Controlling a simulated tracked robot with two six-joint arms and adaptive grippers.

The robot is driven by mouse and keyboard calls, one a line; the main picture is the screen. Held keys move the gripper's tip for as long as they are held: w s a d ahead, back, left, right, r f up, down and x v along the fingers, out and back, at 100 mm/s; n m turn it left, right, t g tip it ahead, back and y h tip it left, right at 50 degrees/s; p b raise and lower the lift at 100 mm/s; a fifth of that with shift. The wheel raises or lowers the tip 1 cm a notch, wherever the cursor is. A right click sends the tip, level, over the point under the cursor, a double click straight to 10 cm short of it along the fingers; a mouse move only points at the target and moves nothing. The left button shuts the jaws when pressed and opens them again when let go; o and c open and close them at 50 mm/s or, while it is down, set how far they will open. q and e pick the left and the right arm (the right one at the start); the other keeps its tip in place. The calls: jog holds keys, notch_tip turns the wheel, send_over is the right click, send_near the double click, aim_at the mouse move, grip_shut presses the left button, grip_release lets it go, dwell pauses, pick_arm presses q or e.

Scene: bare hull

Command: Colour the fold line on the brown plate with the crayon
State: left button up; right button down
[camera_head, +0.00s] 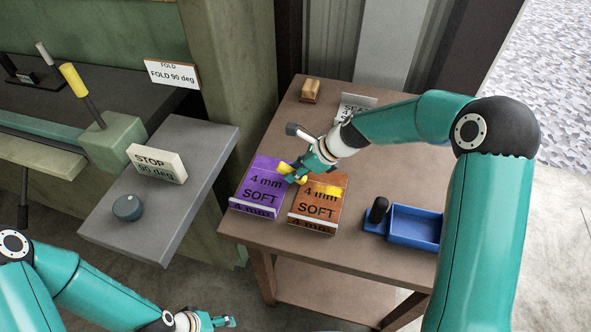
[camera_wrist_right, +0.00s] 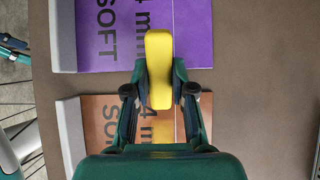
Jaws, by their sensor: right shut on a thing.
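The brown plate (camera_head: 312,208), labelled 4 mm SOFT, lies on the brown table. A yellow streak (camera_head: 328,190) shows across its upper part in the head view. My right gripper (camera_head: 292,172) is shut on the yellow crayon (camera_wrist_right: 159,60), between the brown plate and the purple plate (camera_head: 262,180). In the wrist view the crayon's far end overlaps the purple plate, and my right gripper (camera_wrist_right: 160,88) covers part of the brown plate (camera_wrist_right: 98,120). Whether the crayon touches a plate I cannot tell. My left gripper (camera_head: 210,321) is low at the bottom edge, its finger opening unclear.
A blue tray (camera_head: 414,226) with a dark upright knob (camera_head: 378,209) stands right of the plates. A small tan block (camera_head: 310,91) and a white sign (camera_head: 356,106) are at the back. A grey bench (camera_head: 185,205) with a STOP sign (camera_head: 157,164) stands left.

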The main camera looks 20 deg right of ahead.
aim_at(305, 179)
jog(key=shift+f, duration=0.3)
jog(key=shift+d, duration=0.1)
jog(key=shift+s+d+r+b, duration=0.1)
jog(key=shift+s+d+b, duration=0.05)
jog(key=shift+s+d, duration=0.5)
jog(key=shift+s+d+r+b, duration=0.15)
jog(key=shift+s+d, duration=0.25)
jog(key=shift+d, duration=0.4)
jog(key=shift+s+d+f, duration=0.1)
jog(key=shift+s+d, duration=0.4)
jog(key=shift+d, duration=0.2)
jog(key=shift+s+d+f, duration=0.1)
jog(key=shift+s+d, duration=0.35)
jog(key=shift+d, duration=0.25)
jog(key=shift+s+d, duration=0.1)
jog(key=shift+w+a+f+p, duration=0.1)
jog(key=shift+w+a+p, duration=0.1)
jog(key=shift+w+a, duration=0.25)
jog(key=shift+w+a+p, duration=0.2)
jog(key=shift+a, duration=0.45)
jog(key=shift+w+a+f+p, duration=0.1)
jog(key=shift+w+a+p, duration=0.1)
jog(key=shift+w+a, duration=0.25)
